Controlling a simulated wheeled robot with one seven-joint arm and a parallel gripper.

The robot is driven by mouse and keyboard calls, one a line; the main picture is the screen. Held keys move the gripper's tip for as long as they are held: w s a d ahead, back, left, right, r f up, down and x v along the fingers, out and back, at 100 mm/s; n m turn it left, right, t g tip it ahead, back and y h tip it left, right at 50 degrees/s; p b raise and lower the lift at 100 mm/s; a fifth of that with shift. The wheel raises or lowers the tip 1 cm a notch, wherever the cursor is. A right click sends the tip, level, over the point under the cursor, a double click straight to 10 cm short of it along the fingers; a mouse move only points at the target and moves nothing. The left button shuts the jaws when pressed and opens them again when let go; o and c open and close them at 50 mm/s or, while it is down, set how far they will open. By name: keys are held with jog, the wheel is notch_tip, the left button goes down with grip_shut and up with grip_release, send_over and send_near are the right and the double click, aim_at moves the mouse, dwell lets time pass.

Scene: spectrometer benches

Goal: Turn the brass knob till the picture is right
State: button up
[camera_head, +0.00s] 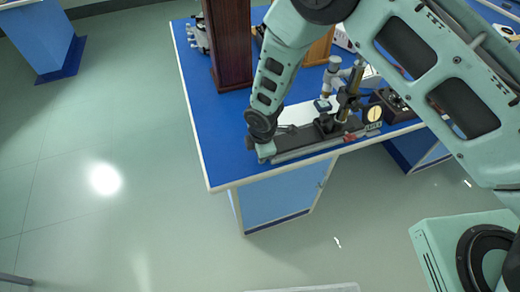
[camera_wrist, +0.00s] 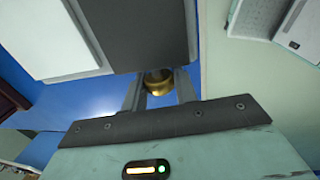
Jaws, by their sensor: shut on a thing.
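The brass knob (camera_wrist: 159,83) shows in the wrist view between the two fingers of my gripper (camera_wrist: 160,88). My gripper is shut on it, with a finger on either side. The knob sits by the edge of a dark grey instrument body (camera_wrist: 140,35). In the head view the instrument is a long dark bench unit (camera_head: 310,138) with an upright brass and grey tube (camera_head: 355,80). A round pale dial (camera_head: 374,113) stands at its right. My arm hides the knob there.
The blue table (camera_head: 215,125) has a pale rim and a free left corner. A dark wooden box (camera_head: 228,40) stands behind my arm. A white sheet or panel (camera_wrist: 50,35) lies left of the instrument in the wrist view.

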jog(key=shift+w+f+g, duration=0.1)
jog(key=shift+f+g, duration=0.1)
jog(key=shift+g, duration=0.8)
jog(key=g+h+b, duration=0.1)
jog(key=g+b, duration=0.1)
jog(key=b, duration=0.1)
jog(key=shift+f, duration=0.2)
jog(key=g+h+b, duration=0.1)
jog(key=g+b, duration=0.2)
jog(key=shift+r+g+b, duration=0.15)
jog(key=shift+g+b, duration=0.25)
jog(key=shift+b, duration=0.35)
jog(key=shift+r, duration=0.15)
jog(key=o, duration=0.7)
